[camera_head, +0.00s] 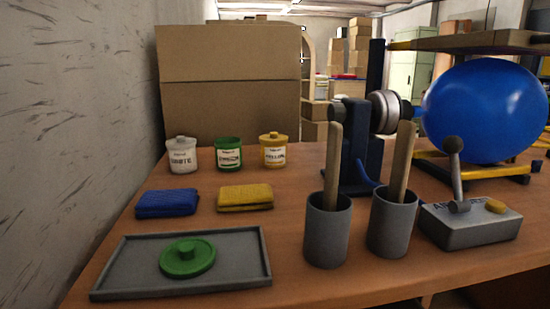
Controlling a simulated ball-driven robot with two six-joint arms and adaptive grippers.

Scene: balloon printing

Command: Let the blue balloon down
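The blue balloon (487,110) is large, round and looks fully inflated. It sits at the right of the head view in a stand with a yellow-edged lower frame (470,172) and a wooden upper board (470,42). A grey control box (470,228) stands in front of it, with a ball-topped lever (455,170) standing nearly upright and a yellow button (495,206). Lettering on the box is partly hidden by the lever. Neither of my grippers shows in the head view.
Two grey cups (327,238) (391,232), each with a wooden stick, stand left of the box. A grey tray (125,275) holds a green disc (187,260). Blue (167,204) and yellow (245,198) cloths and three paint pots (228,153) are behind. A dark post (375,110) carries a metal roller.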

